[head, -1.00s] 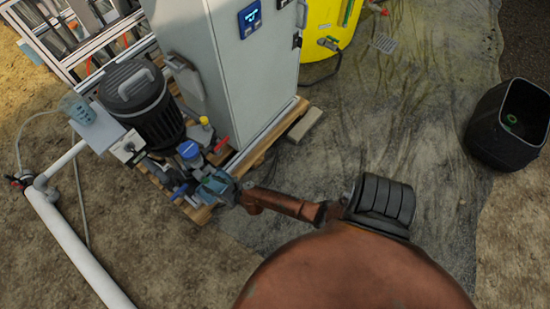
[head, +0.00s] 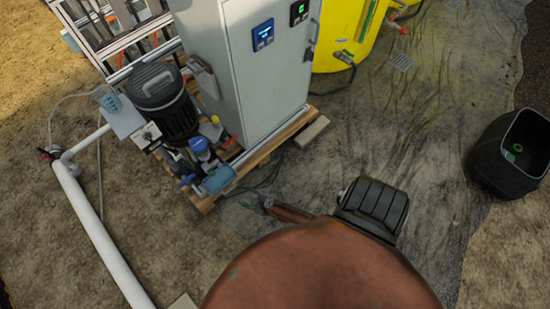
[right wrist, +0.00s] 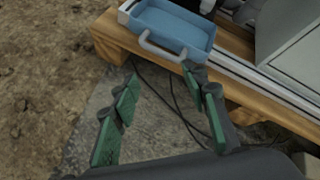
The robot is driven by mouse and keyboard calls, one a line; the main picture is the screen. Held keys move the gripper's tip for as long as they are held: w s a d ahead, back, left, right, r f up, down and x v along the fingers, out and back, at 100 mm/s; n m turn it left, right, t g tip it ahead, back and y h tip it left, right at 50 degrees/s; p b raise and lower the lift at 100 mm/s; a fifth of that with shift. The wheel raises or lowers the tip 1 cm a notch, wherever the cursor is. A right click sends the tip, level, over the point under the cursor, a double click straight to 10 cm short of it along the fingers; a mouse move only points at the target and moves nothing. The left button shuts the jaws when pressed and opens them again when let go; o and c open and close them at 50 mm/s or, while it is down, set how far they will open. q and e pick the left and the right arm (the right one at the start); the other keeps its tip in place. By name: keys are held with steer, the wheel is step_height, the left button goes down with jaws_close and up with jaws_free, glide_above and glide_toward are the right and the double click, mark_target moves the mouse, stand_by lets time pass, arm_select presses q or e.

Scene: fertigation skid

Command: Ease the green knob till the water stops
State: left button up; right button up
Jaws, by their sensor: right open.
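I cannot make out a green knob for certain. The yellow tank (head: 335,25) at the top of the head view has small green and red fittings, too small to tell apart. My right gripper (head: 252,202) is beside the front of the wooden pallet, over the ground sheet. In the right wrist view its green-padded fingers (right wrist: 161,72) stand apart with nothing between them. A blue tray with a grey handle (right wrist: 172,25) lies beyond the fingertips on the pallet, apart from them. It also shows in the head view (head: 217,180). My left gripper is not in view.
A grey cabinet (head: 250,90) and a black ribbed pump motor (head: 163,105) stand on the pallet (head: 270,146). A white pipe (head: 95,230) runs along the left. A black bin (head: 510,155) stands at the right. The sheet between is mostly clear.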

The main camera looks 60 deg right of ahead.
arm_select(q)
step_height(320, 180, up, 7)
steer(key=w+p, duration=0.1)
steer(key=p, duration=0.4)
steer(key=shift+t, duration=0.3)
arm_select(e)
steer(key=s+f+n+g, duration=0.3)
steer(key=s+n, duration=0.7)
steer(key=s, duration=0.5)
steer(key=shift+s+d+f+n+y, duration=0.2)
steer(key=shift+d+f+n+y, duration=0.1)
steer(key=shift+y, duration=0.1)
